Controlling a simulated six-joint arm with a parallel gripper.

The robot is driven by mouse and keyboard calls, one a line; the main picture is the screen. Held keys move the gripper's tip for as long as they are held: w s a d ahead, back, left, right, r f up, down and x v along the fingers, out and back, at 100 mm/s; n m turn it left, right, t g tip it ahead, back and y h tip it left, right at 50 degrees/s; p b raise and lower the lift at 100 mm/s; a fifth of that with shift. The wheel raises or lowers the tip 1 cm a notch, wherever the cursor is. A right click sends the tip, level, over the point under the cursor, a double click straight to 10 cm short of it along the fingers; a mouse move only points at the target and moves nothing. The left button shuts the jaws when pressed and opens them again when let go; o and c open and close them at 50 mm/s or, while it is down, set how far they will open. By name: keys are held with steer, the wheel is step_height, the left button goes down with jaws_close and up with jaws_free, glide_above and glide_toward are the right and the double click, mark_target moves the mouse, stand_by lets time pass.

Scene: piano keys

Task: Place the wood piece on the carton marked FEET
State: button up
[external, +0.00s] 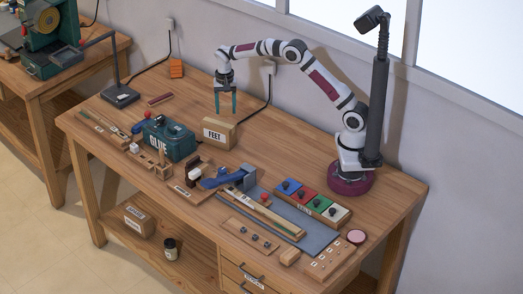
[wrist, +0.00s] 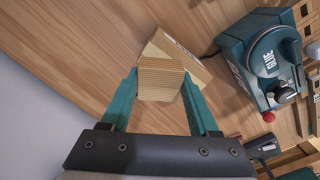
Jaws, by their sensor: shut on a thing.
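The carton marked FEET (external: 216,134) stands on the bench near its back edge, label facing front. My gripper (external: 225,112) points down just above the carton, its teal fingers spread to the width of a small block. In the wrist view, my gripper (wrist: 160,82) is shut on the wood piece (wrist: 161,84), a small pale block with fine grain lines. The carton (wrist: 190,66) shows beyond the wood piece, partly hidden by it. I cannot make out the wood piece in the external view, nor tell whether it touches the carton.
A teal glue box (external: 172,139) stands close to the carton, and also shows in the wrist view (wrist: 262,62). A lamp base (external: 120,96) is farther left. A tray of coloured blocks (external: 311,199) and tools lie toward the right and front. The bench behind the carton is clear.

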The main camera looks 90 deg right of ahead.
mark_target(225, 126)
steer(key=f, duration=0.3)
steer(key=w+f, duration=0.1)
steer(key=shift+a+f, duration=0.3)
steer(key=shift+f, duration=0.05)
steer(key=o, duration=1.3)
steer(key=shift+f, duration=0.15)
steer(key=shift+o, duration=0.2)
